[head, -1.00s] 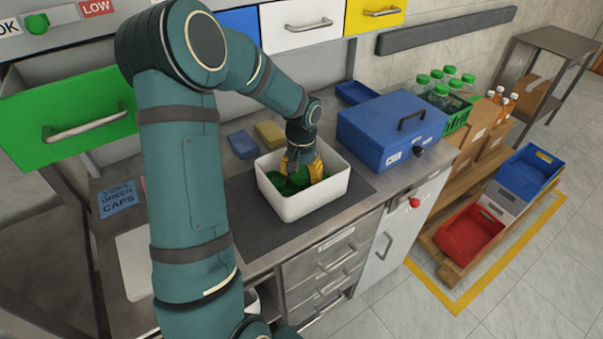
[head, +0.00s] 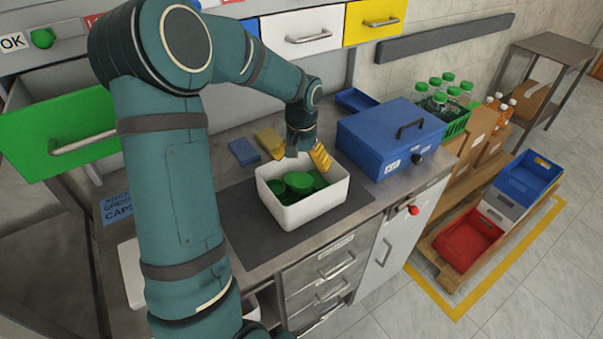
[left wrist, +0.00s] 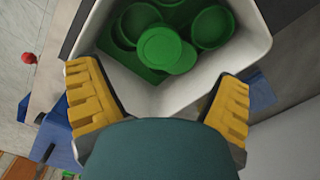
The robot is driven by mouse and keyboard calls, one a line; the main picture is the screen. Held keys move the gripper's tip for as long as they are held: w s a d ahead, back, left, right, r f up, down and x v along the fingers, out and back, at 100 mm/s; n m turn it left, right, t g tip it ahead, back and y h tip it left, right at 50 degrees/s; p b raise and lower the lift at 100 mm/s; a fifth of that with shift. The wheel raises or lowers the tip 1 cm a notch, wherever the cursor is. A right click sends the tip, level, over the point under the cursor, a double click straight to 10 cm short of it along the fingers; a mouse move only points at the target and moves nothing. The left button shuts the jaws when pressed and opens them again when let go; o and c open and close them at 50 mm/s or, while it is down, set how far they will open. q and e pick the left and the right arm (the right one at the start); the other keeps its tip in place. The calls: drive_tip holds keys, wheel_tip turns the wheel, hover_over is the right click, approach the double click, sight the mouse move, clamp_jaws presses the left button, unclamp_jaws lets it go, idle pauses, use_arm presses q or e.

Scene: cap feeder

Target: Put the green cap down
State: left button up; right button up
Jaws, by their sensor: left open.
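Several green caps (head: 299,182) lie in a white bin (head: 306,216) on the counter. In the left wrist view the green caps (left wrist: 160,48) lie in a loose pile inside the white bin (left wrist: 258,42), and one lies on top of others. My left gripper (head: 312,158) is above the far edge of the bin. In the left wrist view its yellow fingers (left wrist: 158,100) are wide apart with nothing between them. It is apart from the caps. My right gripper is not in view.
A blue case (head: 391,137) stands right of the bin. A green drawer (head: 60,125) hangs open at left. A green crate (head: 456,124) holds green-capped bottles. Dark mat (head: 252,232) is bare in front.

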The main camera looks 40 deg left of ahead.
sight(302, 181)
use_arm(q)
wheel_tip(302, 181, up, 5)
drive_tip(key=shift+r+p, duration=0.1)
drive_tip(key=shift+p, duration=0.25)
idle(0.5)
